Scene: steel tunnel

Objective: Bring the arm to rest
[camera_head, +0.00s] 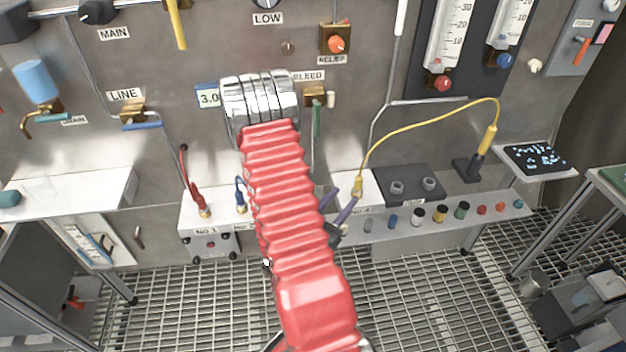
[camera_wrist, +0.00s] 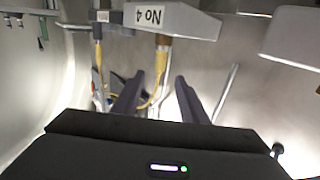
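My arm, in a red ribbed sleeve (camera_head: 290,215), reaches from the bottom of the head view up to the panel and bends at a shiny metal joint. My gripper (camera_head: 343,202) shows partly behind the sleeve, in front of the bench near the No. 4 socket. In the wrist view my gripper (camera_wrist: 160,82) has its two dark fingers apart, with nothing held. A yellow plug and cable (camera_wrist: 161,62) show in the gap between the fingers, seemingly beyond them. The same yellow plug (camera_head: 358,186) stands just right of the fingers in the head view.
The yellow cable (camera_head: 430,119) arches to a black holder (camera_head: 467,167). Left of the arm are a red plug (camera_head: 204,208) and a blue plug (camera_head: 241,203). Several coloured caps line the bench front (camera_head: 450,226). Gauges (camera_head: 446,40) hang upper right. Grated floor (camera_head: 420,300) lies open below.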

